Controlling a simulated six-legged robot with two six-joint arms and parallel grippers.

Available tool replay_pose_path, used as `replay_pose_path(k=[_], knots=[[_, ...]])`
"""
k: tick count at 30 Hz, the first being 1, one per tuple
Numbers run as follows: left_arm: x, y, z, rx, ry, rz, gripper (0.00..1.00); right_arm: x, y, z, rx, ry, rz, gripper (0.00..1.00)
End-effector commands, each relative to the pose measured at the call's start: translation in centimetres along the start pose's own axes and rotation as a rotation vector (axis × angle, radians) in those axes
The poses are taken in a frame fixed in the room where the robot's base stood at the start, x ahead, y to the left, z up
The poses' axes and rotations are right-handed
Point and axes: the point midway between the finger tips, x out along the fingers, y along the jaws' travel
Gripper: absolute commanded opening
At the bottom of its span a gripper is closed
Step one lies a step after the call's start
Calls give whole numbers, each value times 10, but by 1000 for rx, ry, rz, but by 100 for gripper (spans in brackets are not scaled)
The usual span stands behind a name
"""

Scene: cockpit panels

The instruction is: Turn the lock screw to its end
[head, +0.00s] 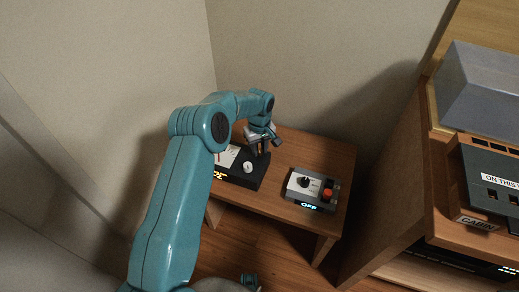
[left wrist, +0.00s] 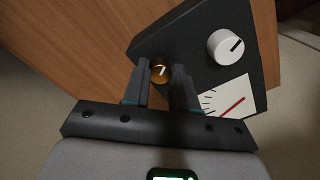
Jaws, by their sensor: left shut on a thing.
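The lock screw (left wrist: 160,70) is a small round brass head with a light slot mark, near one corner of a black box. The box (left wrist: 205,25) also shows in the head view on a small wooden table. My left gripper (head: 259,150) reaches down over the back right part of the box. In the left wrist view its two fingers (left wrist: 160,77) stand on either side of the screw and are shut on it. In the head view the gripper mostly hides the screw.
The black box carries a white knob (head: 248,167) and a white dial with a red needle (left wrist: 233,104). A grey box (head: 312,189) with a black knob, a red button and an "OFF" display stands to the right. A wooden cabinet (head: 395,200) rises further right; walls lie behind.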

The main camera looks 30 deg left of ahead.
Motion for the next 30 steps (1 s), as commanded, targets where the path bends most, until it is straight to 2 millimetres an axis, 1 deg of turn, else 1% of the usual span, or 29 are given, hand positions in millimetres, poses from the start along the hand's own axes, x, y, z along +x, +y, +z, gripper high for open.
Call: replay_pose_path(k=[3,18,24,30], knots=[[0,0,-1,-110,4,3,0,4,2,0,0,0,0,43],[0,0,-2,-582,4,4,0,13,5,0,0,0,0,43],[0,0,-2,-749,4,4,0,16,6,0,0,0,0,43],[-1,0,-2,-875,4,3,0,17,6,0,0,0,0,43]])
